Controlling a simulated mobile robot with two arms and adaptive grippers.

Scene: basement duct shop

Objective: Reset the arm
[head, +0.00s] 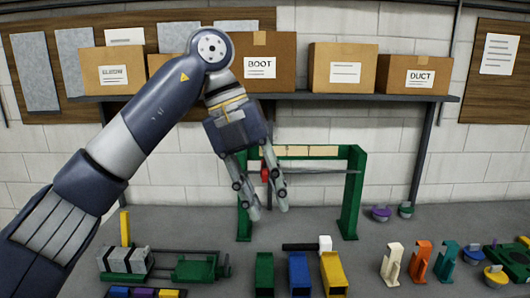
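My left arm comes in from the left and bends over at the top. My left gripper (268,211) hangs from it, pointing down over the middle of the grey bench (330,222). Its two fingers are apart with nothing between them. It is in front of a green frame (351,190) with a thin horizontal bar and a red part (265,174), and hides some of that frame. I cannot tell how far apart they are in depth. My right gripper is not in view.
Green, blue and yellow channel pieces (299,275) stand below the gripper. A green clamp device (195,268) is at left. Cream, orange and teal stands (420,260) are at right. Cardboard boxes (343,68) line a shelf (330,97) above. Bench behind the stands is mostly clear.

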